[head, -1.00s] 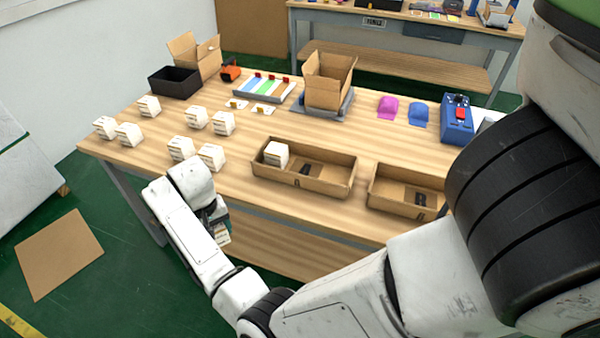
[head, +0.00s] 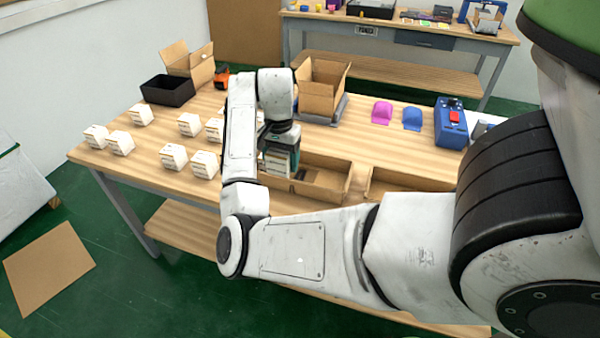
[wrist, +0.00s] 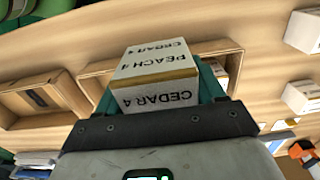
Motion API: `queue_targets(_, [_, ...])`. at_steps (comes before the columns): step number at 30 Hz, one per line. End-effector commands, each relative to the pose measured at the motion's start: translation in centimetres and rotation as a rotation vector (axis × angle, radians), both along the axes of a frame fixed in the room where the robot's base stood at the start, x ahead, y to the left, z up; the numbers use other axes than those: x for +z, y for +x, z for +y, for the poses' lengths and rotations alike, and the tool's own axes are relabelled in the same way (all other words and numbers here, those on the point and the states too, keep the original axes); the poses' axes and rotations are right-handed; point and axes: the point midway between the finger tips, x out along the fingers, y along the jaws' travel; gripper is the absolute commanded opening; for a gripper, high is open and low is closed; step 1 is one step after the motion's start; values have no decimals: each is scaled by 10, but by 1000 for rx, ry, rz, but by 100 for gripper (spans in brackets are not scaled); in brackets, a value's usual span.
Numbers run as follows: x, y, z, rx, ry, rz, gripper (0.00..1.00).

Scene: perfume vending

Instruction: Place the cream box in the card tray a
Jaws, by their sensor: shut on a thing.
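My gripper (head: 281,150) is shut on a white-and-cream box (wrist: 158,72) lettered CEDAR 4 and PEACH 4. It holds this box above the left end of the left card tray (head: 347,181), between teal fingers. The same tray lies behind the held box in the wrist view (wrist: 233,47). Another box in this tray (wrist: 218,75) shows partly beside the right finger. The second card tray (head: 373,182) is to the right, partly hidden by my arm; its inside shows in the wrist view (wrist: 40,97). I cannot read which tray is a.
Several white boxes (head: 173,157) stand on the left of the wooden table (head: 135,165). A black bin (head: 167,91), an open carton (head: 322,88), pink (head: 382,112) and blue (head: 412,118) pieces and a blue device (head: 450,122) stand along the back.

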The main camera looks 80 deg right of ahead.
Motion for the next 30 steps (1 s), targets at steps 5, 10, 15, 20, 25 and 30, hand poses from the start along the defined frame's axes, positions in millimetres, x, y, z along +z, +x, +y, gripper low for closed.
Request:
queue_targets(5, [-20,-12,-32,-2,0,4,35])
queue_targets(10, [-34,-19,-59,-1,3,3,35])
queue_targets(15, [-61,-24,-81,2,3,2,35])
queue_targets(20, [-75,-27,-93,3,1,1,35])
queue_targets(25, [-88,-30,-100,4,3,2,35])
queue_targets(30, [-109,-29,-99,4,2,1,35])
